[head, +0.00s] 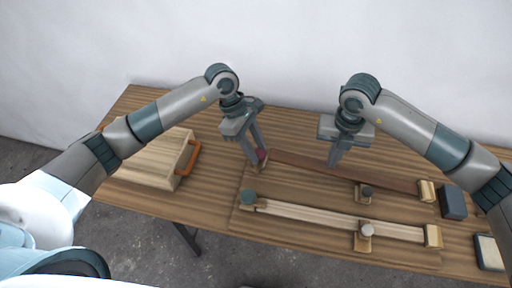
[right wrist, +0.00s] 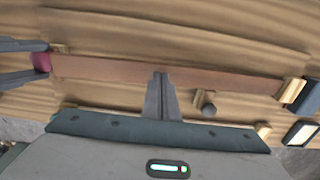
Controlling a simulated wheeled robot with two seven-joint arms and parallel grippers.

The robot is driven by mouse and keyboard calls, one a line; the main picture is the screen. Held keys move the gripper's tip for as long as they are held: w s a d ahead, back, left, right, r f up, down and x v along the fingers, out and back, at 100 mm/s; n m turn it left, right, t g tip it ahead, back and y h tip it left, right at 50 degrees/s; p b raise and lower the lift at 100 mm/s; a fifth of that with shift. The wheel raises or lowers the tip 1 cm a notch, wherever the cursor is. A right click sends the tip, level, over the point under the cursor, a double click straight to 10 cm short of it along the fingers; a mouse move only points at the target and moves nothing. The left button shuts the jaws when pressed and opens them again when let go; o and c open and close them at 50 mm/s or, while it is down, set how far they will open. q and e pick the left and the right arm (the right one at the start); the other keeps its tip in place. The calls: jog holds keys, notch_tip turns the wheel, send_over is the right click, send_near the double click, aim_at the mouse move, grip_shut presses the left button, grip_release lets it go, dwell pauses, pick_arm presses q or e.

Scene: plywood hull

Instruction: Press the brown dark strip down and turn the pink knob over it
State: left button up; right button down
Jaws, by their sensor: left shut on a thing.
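The brown dark strip (head: 385,178) lies along the far side of the wooden board, its right end by a light wood end block (head: 426,190). It also spans the right wrist view (right wrist: 220,80). The pink knob (head: 263,155) is at the strip's left end; it shows in the right wrist view (right wrist: 41,62) between the left fingers. My left gripper (head: 258,161) is shut on the pink knob and partly hides it. My right gripper (head: 334,163) is shut and empty, its fingertips pointing down at the strip's middle; I cannot tell whether they touch it.
A pale strip (head: 310,215) lies nearer, with a teal knob (head: 248,197) at its left end and a grey knob (head: 367,230) by it. A dark knob (head: 367,191) stands between strips. A wooden box (head: 150,165) is left; a dark block (head: 453,203) and pale-topped block (head: 489,251) right.

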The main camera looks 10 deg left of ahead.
jog(key=shift+f, duration=0.2)
jog(key=shift+f, duration=1.1)
pick_arm(q)
jog(key=shift+w, duration=0.1)
pick_arm(e)
jog(key=shift+f, duration=0.9)
dwell(0.4)
pick_arm(q)
jog(key=shift+r+n+t, duration=0.1)
jog(key=shift+n+t, duration=0.5)
jog(key=shift+n, duration=0.8)
